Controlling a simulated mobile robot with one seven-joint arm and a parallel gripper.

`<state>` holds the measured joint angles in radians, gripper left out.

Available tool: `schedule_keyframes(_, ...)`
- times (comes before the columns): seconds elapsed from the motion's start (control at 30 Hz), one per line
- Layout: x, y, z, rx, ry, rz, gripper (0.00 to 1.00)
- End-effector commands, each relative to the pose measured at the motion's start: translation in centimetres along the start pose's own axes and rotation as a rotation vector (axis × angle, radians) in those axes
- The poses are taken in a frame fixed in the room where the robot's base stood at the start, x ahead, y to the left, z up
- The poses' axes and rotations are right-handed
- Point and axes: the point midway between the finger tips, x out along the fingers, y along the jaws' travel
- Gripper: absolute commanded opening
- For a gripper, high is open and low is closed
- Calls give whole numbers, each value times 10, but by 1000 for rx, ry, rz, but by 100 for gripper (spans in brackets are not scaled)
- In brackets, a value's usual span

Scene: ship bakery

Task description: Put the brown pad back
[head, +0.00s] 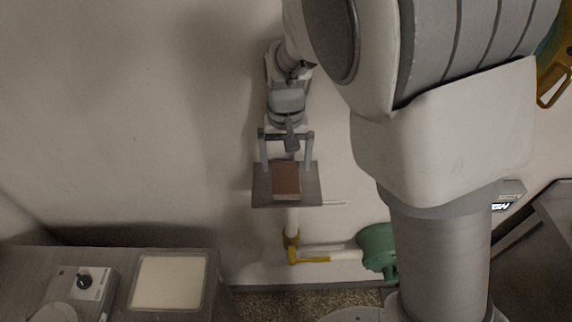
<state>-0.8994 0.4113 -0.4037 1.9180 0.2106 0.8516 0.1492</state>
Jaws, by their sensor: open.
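The brown pad (286,179), a small block with a brown top and a paler front edge, lies on a flat grey plate (302,201) in the middle of the head view. My gripper (286,166) is open at the pad's far edge, with one finger to the left and one to the right of the pad. Both fingers look apart from it, and I cannot tell how high their tips are above the plate.
A grey counter (118,262) at the lower left bears a dial box (85,283) and a cream-topped square tray (134,301). Below the plate are a white and yellow pipe (292,250) and a green rounded fitting (377,247). A dark bench (545,235) stands at right.

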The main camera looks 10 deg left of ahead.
Motion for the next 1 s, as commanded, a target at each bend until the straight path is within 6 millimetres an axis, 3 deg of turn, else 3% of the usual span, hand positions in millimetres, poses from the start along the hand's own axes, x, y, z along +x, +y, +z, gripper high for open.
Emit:
schedule_keyframes(0.3, -68, 0, 0, 0, 4, -2, 100)
schedule_keyframes(0.5, -96, 0, 0, 2, 1, -1, 100)
schedule_keyframes(1.0, -103, 0, 0, 1, -1, 1, 100)
